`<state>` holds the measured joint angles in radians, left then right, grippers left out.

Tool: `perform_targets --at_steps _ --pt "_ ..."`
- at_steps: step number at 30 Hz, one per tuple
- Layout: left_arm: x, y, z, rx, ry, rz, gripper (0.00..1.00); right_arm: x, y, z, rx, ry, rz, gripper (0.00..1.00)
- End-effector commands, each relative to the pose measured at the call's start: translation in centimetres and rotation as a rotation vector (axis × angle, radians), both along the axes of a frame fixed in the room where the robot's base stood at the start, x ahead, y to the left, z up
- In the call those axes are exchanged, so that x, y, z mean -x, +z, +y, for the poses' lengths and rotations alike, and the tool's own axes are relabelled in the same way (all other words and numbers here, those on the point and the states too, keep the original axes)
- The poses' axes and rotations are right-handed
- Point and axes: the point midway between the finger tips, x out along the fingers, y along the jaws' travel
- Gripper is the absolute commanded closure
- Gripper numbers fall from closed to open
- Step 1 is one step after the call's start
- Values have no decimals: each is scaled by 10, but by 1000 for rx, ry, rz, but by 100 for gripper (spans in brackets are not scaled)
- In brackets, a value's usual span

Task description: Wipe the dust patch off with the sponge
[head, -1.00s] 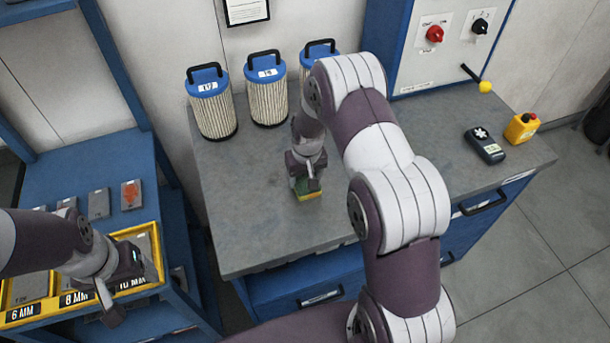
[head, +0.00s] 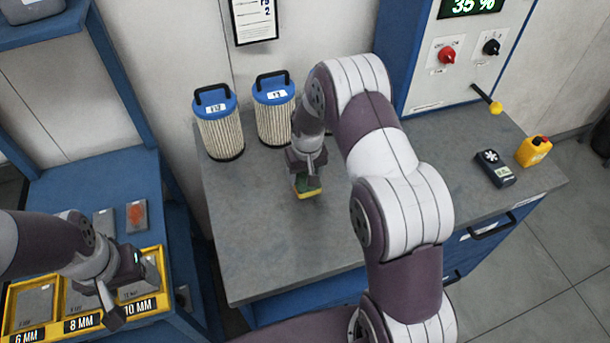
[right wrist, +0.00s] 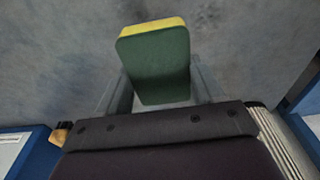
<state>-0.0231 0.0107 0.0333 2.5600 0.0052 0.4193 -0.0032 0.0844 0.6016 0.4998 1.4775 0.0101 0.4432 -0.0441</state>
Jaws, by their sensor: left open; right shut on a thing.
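My right gripper (head: 308,177) is shut on the sponge (head: 307,190), a green and yellow block, at the grey worktop (head: 265,245), in front of the filters. In the right wrist view the sponge (right wrist: 158,62) sits between the two fingers, its green face toward the camera and a yellow strip at the top. I cannot tell whether it touches the worktop. A faint darker smudge (right wrist: 207,14) shows beyond the sponge in that view; I cannot tell if it is the dust patch. My left gripper (head: 112,308) is open and empty over the yellow-edged tray (head: 82,325) at the left.
Blue-topped filters (head: 218,125) stand at the back of the worktop; my right arm hides part of that area. A yellow-tipped lever (head: 495,107) juts from the panel. The worktop's front left is clear.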

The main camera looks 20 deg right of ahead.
Motion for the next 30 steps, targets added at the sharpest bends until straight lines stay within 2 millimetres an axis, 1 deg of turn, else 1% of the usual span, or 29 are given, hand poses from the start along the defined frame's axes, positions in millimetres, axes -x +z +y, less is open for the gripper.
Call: perform_targets --at_steps 1,13,17,30 --pt "0 7 0 0 0 0 26 -1 9 0 0 0 -1 66" --pt "0 32 0 0 0 0 26 -3 43 1 0 1 -2 66" --pt "0 34 0 0 0 0 26 -3 47 1 0 1 -1 66" --pt "0 33 0 0 0 0 26 -3 46 1 0 1 -1 66"
